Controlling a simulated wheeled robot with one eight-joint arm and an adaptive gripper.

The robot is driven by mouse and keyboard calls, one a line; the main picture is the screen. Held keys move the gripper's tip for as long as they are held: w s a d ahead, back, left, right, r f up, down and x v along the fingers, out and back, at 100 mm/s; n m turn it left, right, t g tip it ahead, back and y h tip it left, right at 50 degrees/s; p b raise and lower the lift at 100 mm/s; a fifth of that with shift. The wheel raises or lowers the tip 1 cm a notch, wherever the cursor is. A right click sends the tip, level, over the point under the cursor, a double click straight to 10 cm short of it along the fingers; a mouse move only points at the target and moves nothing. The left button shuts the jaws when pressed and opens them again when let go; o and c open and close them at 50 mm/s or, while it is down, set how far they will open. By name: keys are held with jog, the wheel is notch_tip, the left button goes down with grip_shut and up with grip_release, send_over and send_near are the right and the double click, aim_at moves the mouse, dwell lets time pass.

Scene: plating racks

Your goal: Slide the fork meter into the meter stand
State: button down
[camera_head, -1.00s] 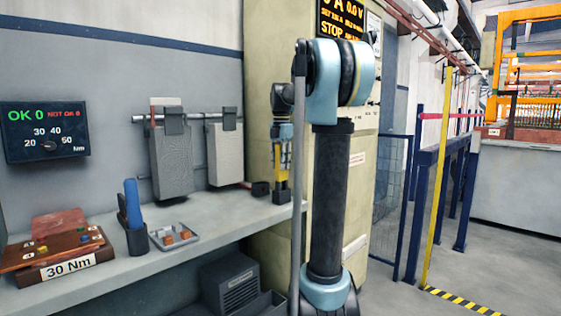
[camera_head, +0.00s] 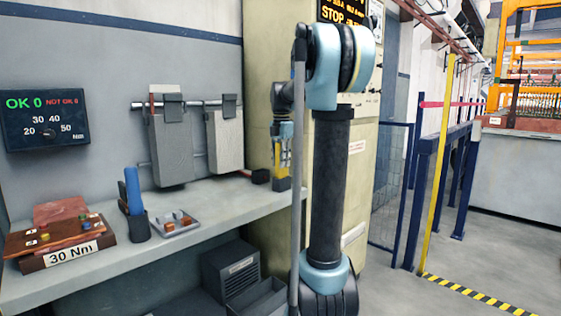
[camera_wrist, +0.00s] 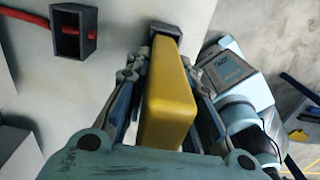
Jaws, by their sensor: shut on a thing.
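My gripper (camera_wrist: 165,85) is shut on the fork meter, a yellow block-shaped body (camera_wrist: 172,110) with a dark grey end at the top of the wrist view. In the head view the gripper (camera_head: 283,150) hangs at the right end of the shelf, with the yellow meter (camera_head: 282,184) below its fingers. A small dark open box (camera_wrist: 75,30), seemingly the meter stand, is up and left of the meter in the wrist view, with a red strip running into it. In the head view this box (camera_head: 260,176) is just left of the meter. They appear apart.
The shelf (camera_head: 215,205) holds a blue-handled tool (camera_head: 133,190) in a dark holder, a small tray (camera_head: 174,225) and a brown block marked 30 Nm (camera_head: 60,255). Grey panels (camera_head: 170,150) hang on a wall rail. A cream cabinet (camera_head: 262,70) stands behind the gripper.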

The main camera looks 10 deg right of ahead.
jog(key=c, duration=1.3)
grip_release()
jog(key=shift+r, duration=0.1)
